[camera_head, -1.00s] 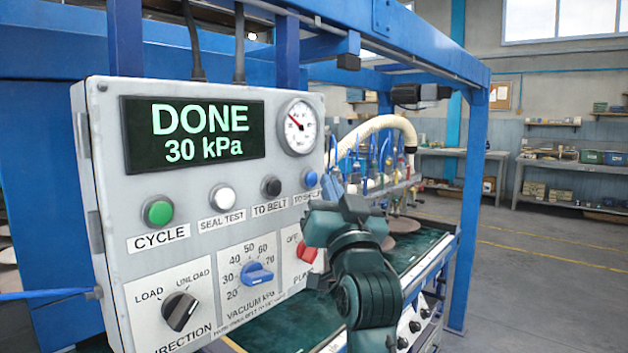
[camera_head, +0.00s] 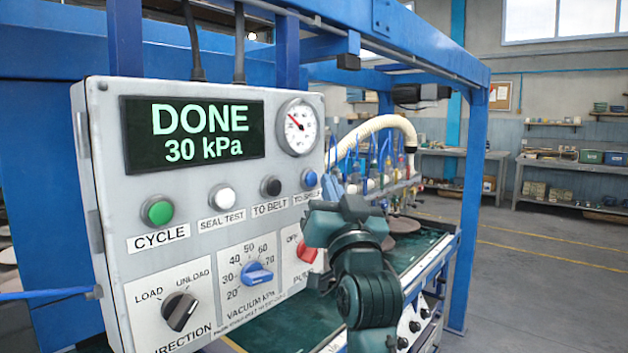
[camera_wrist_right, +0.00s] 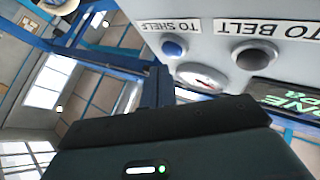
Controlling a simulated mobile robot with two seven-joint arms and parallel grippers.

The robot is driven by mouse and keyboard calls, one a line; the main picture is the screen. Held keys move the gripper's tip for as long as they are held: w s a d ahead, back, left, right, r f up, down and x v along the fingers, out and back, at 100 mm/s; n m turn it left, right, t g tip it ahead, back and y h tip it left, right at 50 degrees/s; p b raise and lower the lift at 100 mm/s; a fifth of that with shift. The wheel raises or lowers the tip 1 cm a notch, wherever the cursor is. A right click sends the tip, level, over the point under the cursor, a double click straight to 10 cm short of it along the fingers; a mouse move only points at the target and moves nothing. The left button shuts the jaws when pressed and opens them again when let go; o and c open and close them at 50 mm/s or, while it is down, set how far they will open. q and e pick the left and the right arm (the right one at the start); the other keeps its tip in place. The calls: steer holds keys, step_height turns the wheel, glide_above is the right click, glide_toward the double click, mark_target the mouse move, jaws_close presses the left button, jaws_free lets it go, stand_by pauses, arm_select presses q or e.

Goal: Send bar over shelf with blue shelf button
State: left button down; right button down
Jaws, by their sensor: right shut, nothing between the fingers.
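The blue TO SHELF button (camera_head: 310,179) sits at the right end of the button row on the grey control panel (camera_head: 90,130). It also shows in the right wrist view (camera_wrist_right: 173,47), upside down beside the dark TO BELT button (camera_wrist_right: 254,56). My right gripper (camera_head: 322,190) is shut and empty, just below the blue button. I cannot tell whether its tips touch the panel. The display (camera_head: 193,134) reads DONE 30 kPa. The bar with suction cups (camera_head: 385,185) hangs beyond the panel, over the green belt (camera_head: 425,245). My left gripper is not in view.
The panel also has a green CYCLE button (camera_head: 158,211), a white SEAL TEST button (camera_head: 223,197), a direction knob (camera_head: 180,311), a blue vacuum knob (camera_head: 257,273) and a red pump switch (camera_head: 307,251). A blue frame post (camera_head: 470,210) stands at the right. Open floor lies beyond it.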

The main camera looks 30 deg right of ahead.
steer(key=shift+w, duration=0.15)
stand_by(0.5)
steer(key=shift+w+a, duration=0.15)
steer(key=shift+w, duration=0.15)
